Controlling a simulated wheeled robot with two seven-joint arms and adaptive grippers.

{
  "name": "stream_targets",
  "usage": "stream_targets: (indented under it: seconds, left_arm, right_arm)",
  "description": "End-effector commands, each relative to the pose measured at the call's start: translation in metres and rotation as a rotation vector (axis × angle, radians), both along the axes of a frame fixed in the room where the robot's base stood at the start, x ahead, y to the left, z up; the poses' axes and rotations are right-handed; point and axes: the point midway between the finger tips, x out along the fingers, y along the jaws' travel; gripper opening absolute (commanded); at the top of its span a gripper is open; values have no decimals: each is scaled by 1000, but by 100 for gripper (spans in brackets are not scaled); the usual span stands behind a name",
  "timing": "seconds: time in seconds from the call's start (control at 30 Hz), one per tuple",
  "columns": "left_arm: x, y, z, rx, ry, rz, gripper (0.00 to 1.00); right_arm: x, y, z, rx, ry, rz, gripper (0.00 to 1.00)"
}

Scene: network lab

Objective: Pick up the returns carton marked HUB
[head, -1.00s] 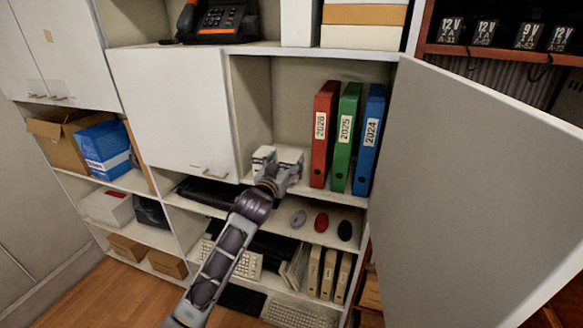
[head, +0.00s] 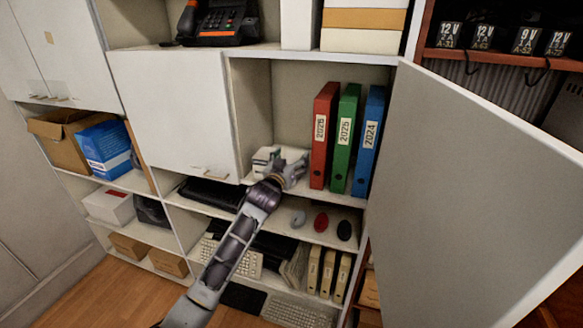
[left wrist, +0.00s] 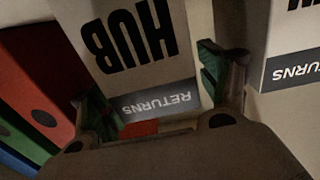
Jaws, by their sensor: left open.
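The returns carton marked HUB (left wrist: 135,45) is white with a grey RETURNS band and appears upside down in the left wrist view. It stands between the fingers of my left gripper (left wrist: 147,80), which is open, with one finger on each side. Whether the fingers touch it I cannot tell. In the head view the left gripper (head: 294,172) is in the open shelf bay, in front of the HUB carton (head: 291,154), hiding most of it. A second returns carton (left wrist: 285,50) stands to the right in the wrist view; its upper marking is cut off. In the head view this carton (head: 264,160) is at the left.
Red (head: 323,135), green (head: 346,140) and blue (head: 369,140) binders stand right of the cartons. A closed white door (head: 170,110) borders the bay on the left. A large open grey door (head: 460,200) stands at the right. Computer mice (head: 321,222) lie on the shelf below.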

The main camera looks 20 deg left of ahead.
Motion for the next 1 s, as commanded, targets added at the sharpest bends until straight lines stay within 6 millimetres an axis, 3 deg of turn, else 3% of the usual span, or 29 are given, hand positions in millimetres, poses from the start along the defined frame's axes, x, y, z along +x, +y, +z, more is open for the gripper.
stream_targets:
  seconds: [0.57, 1.0]
  left_arm:
    - [3, 0, 0, 0, 0, 0, 77]
    - [3, 0, 0, 0, 0, 0, 22]
  right_arm:
    - [0, 3, 1, 3, 0, -2, 40]
    - [0, 4, 1, 5, 0, -2, 40]
